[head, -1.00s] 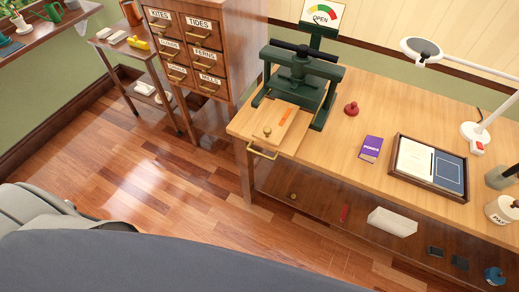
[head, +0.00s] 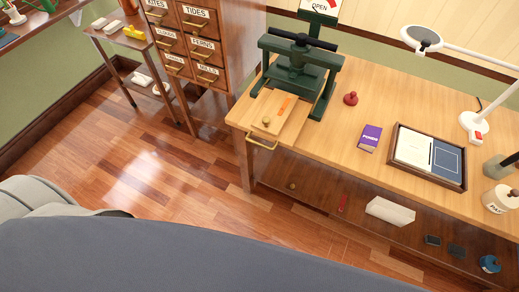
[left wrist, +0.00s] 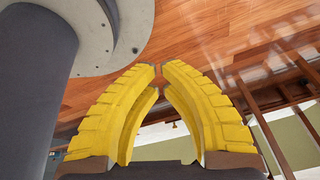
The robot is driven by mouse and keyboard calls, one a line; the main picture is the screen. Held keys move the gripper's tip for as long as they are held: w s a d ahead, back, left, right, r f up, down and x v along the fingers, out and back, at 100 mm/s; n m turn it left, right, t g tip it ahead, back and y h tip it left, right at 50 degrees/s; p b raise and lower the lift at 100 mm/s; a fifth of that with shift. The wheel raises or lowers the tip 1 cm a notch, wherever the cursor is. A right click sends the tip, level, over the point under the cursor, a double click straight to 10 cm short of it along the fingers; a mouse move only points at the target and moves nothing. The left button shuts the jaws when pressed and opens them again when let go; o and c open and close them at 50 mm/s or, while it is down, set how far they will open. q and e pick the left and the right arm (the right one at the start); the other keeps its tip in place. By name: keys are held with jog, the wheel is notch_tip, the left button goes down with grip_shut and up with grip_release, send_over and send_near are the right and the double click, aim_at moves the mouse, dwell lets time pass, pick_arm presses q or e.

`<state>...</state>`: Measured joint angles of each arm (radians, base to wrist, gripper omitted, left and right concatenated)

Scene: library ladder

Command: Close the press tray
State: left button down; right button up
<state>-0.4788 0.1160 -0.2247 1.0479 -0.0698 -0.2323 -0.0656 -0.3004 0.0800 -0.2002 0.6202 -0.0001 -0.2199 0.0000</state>
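The dark green press (head: 298,72) stands at the left end of the wooden workbench. Its pale wooden tray (head: 270,108) sticks out from under the press toward the bench's front edge. The tray has a brass handle (head: 262,145) at its front, and a round brass knob (head: 267,120) and an orange strip (head: 284,106) on top. A sign (head: 320,7) behind the press reads OPEN. My left gripper (left wrist: 159,70) has yellow fingers with their tips together and nothing between them. It shows only in the left wrist view, away from the tray. My right gripper is not in view.
A drawer cabinet (head: 199,50) stands left of the workbench (head: 315,150), with a small side table (head: 125,42) beyond it. A red knob-like object (head: 350,98), a purple book (head: 370,138), a framed tray (head: 462,177) and a lamp (head: 475,122) are on the bench. The floor in front is clear.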

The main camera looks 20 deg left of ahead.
pick_arm(q)
jog(key=w+d+r+m+t+h, duration=0.1)
jog(key=w+d+r+m+t, duration=0.2)
jog(key=w+r, duration=0.75)
jog(key=w+d+r+m+t+h, duration=0.1)
jog(key=w+d+r+m+t, duration=0.2)
jog(key=w+r, duration=0.7)
jog(key=w+r+m+t, duration=0.2)
jog(key=r+m, duration=0.1)
jog(key=r, duration=0.7)
jog(key=w+d+r+m+t, duration=0.1)
jog(key=r+m+t, duration=0.15)
jog(key=r, duration=0.75)
jog(key=w+r+m+t, duration=0.1)
jog(key=w+r+m, duration=0.15)
jog(key=r, duration=0.75)
jog(key=x, duration=1.3)
jog(key=shift+d, duration=0.2)
jog(key=shift+w+f, duration=0.1)
jog(key=shift+w, duration=0.05)
